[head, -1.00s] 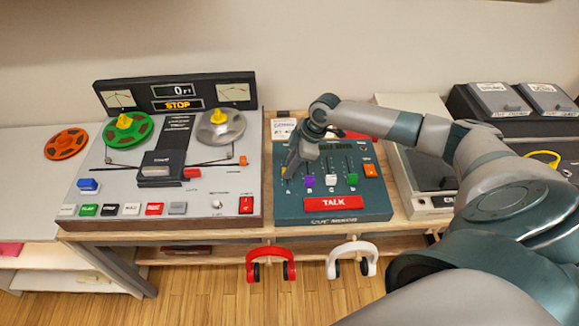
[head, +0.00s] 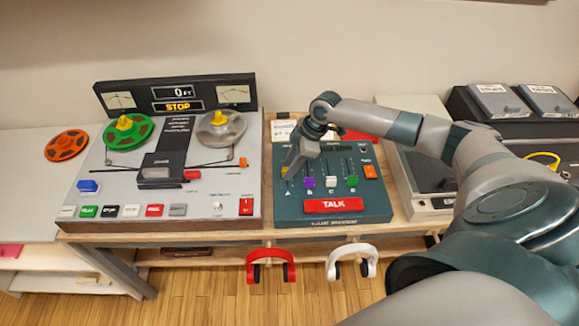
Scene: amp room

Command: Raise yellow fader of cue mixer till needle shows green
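The cue mixer (head: 290,206) is a teal panel on the wooden bench. It has a red TALK bar (head: 333,205) and purple (head: 309,182), white (head: 331,181) and green (head: 352,181) fader caps low in their slots. A small bit of the yellow fader (head: 285,170) shows at the left of the row, beside my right gripper (head: 291,170). The fingers point down at it and cover most of it. I cannot tell contact or finger gap. No mixer needle can be made out; my wrist covers the panel's upper part. My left gripper is not in view.
A tape deck (head: 215,190) with reels and two needle meters stands left of the mixer. A grey-lidded unit (head: 425,172) is close on the right. Red (head: 270,255) and white headphones (head: 352,252) hang below the bench's front edge.

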